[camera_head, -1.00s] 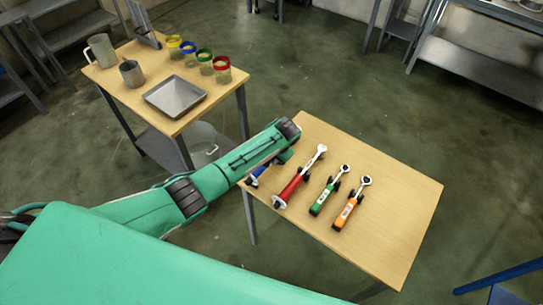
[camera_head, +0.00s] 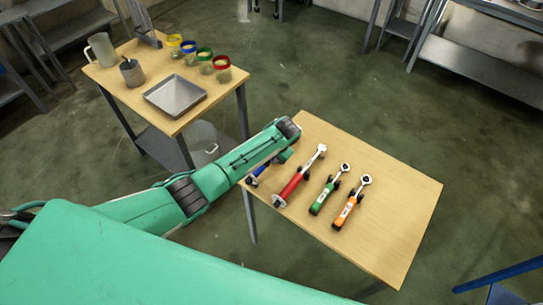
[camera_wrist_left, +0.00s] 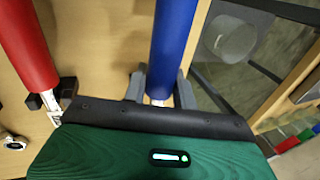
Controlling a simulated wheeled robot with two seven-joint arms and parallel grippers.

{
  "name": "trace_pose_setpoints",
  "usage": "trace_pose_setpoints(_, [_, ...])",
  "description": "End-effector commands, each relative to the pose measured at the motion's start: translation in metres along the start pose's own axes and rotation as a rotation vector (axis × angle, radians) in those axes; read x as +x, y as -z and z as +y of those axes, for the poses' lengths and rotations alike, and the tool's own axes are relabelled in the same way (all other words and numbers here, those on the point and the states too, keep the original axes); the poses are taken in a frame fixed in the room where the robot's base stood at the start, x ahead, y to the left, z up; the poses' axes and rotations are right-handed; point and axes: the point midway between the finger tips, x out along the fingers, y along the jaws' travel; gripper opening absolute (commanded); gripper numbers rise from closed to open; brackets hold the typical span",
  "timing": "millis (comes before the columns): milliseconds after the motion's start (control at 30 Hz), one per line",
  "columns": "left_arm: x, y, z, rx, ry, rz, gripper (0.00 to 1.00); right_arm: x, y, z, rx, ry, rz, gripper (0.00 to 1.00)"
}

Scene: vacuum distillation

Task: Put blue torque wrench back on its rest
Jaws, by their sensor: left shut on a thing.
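The blue torque wrench (camera_head: 262,169) is at the left edge of the right-hand wooden table, its handle end pointing toward the near left. My left arm hides much of it in the head view. In the left wrist view its blue handle (camera_wrist_left: 174,40) runs down between the grey fingers of my left gripper (camera_wrist_left: 160,88), which is shut on its metal shaft. The rest for this wrench cannot be made out. I cannot tell whether the wrench touches its support. My right gripper is not in view.
Beside it lie the red wrench (camera_head: 292,186), green wrench (camera_head: 322,199) and orange wrench (camera_head: 346,211), on small black supports. The table's right part (camera_head: 400,205) is clear. Another table holds a metal tray (camera_head: 174,97), cups and several colour-rimmed jars.

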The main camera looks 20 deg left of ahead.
Motion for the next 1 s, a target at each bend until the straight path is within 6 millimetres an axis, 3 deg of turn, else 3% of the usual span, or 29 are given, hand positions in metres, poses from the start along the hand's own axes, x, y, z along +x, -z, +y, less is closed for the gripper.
trace_pose_setpoints(1000, [0.023,0.001,0.007,-0.001,0.0,0.004,0.0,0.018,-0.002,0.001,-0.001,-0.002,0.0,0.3])
